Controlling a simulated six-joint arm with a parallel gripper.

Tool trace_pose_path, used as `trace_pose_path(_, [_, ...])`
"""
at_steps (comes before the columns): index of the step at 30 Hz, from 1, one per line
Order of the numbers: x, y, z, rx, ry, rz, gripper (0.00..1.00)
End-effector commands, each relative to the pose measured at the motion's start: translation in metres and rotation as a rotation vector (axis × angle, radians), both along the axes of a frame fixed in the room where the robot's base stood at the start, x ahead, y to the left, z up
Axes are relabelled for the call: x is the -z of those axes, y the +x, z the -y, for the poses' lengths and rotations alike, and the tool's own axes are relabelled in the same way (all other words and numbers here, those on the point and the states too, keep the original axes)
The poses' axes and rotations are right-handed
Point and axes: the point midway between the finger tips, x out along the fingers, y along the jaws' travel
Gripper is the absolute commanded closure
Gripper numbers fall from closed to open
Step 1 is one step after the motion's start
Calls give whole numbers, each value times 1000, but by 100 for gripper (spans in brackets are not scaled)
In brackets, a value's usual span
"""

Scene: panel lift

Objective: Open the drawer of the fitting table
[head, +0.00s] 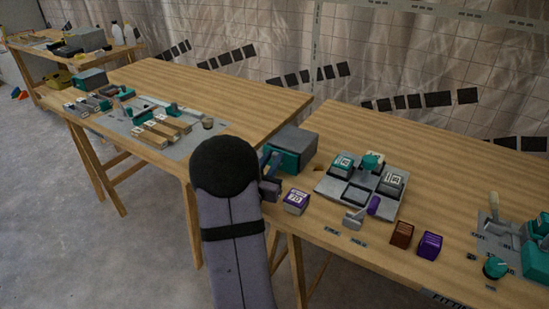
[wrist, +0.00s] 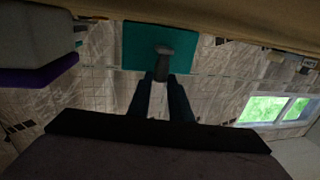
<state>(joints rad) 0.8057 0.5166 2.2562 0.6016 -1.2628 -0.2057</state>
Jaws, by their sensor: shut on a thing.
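The drawer unit is a grey box (head: 296,138) on the near wooden table, with a teal drawer front (head: 285,158) facing my arm. In the wrist view the teal front (wrist: 140,57) shows head-on with a grey handle (wrist: 165,49) sticking out from it. My gripper (wrist: 166,75) is shut on this handle, one dark finger on each side. In the head view my gripper (head: 269,170) is at the drawer front, partly hidden by my arm. I cannot tell how far the drawer stands out of its box.
A purple-and-white block (head: 295,201) sits close beside my gripper; its side fills the wrist view's upper left (wrist: 35,45). A grey tray (head: 333,207) with teal-and-grey pieces lies to the right. Brown (head: 402,234) and purple (head: 430,245) blocks stand near the front edge.

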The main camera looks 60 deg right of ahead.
Motion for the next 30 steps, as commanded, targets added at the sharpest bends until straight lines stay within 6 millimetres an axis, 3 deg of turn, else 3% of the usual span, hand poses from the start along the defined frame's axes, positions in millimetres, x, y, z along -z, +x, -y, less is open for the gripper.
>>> trace_pose_path(6, [0, 3, -55, -9, 1, 1, 100])
trace_pose_path(10, [0, 3, -78, -8, 1, 1, 100])
trace_pose_path(15, [0, 1, -90, -3, -1, 1, 100])
trace_pose_path(23, [0, 0, -90, -1, -1, 1, 100])
trace_pose_path(24, [0, 0, -90, -1, -1, 1, 77])
trace_pose_path(26, [0, 0, -90, -1, -1, 0, 63])
trace_pose_path(30, [0, 0, -90, -1, 0, 0, 63])
